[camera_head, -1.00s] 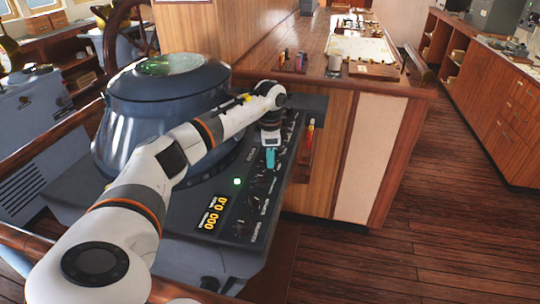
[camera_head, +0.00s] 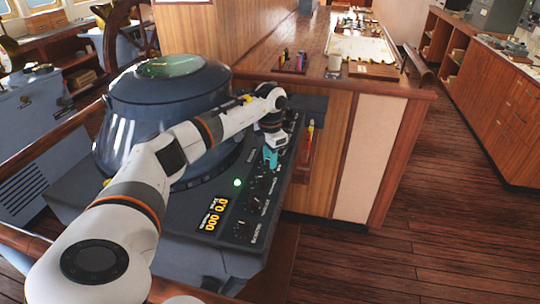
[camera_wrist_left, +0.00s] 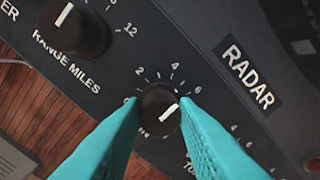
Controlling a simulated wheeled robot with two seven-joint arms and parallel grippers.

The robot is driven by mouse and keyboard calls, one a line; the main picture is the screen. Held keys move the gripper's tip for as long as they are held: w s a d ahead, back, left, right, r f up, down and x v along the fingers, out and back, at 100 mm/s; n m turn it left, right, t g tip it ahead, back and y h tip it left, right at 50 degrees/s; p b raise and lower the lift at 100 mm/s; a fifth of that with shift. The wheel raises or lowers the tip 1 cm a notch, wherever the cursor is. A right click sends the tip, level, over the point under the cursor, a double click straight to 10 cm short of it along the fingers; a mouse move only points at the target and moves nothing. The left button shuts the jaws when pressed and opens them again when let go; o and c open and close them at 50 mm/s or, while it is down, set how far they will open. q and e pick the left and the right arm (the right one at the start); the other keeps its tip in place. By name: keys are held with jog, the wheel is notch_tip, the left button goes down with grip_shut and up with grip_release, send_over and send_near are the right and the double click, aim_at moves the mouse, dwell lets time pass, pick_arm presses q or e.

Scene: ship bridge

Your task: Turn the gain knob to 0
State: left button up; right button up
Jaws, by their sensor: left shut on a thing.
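The gain knob (camera_wrist_left: 158,113) is a small black dial with a white pointer line, in the middle of the left wrist view. Its scale shows 2, 4 and 6 above it; the zero and part of the label are hidden behind a finger. The white line points up and to the right, roughly toward the 6. My left gripper (camera_wrist_left: 160,117) has its teal fingers closed on the two sides of the knob. In the head view, my left gripper (camera_head: 271,157) is down on the radar panel (camera_head: 205,252). My right gripper is not in view.
A black range knob (camera_wrist_left: 78,27) sits beside the gain knob, up and left in the wrist view. The large round radar housing (camera_head: 165,100) stands left of the panel. A wooden counter (camera_head: 390,88) rises behind it; the floor at right is clear.

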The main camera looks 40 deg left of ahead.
pick_arm(q)
jog(key=n+p, duration=0.1)
jog(key=n, duration=0.3)
jog(key=shift+r+n, duration=0.15)
jog(key=shift+n, duration=0.25)
jog(key=n, duration=0.3)
jog(key=shift+n+p, duration=0.3)
jog(key=shift+p, duration=0.1)
jog(key=n+p, duration=0.1)
jog(key=n, duration=0.2)
jog(key=shift+n, duration=0.3)
jog(key=n+p, duration=0.1)
jog(key=n, duration=0.2)
jog(key=shift+n, duration=0.3)
jog(key=n+p, duration=0.1)
jog(key=n, duration=0.4)
jog(key=shift+p, duration=0.35)
jog(key=n+p, duration=0.2)
jog(key=n, duration=0.4)
jog(key=shift+w, duration=0.1)
jog(key=shift+n, duration=0.4)
jog(key=o, duration=1)
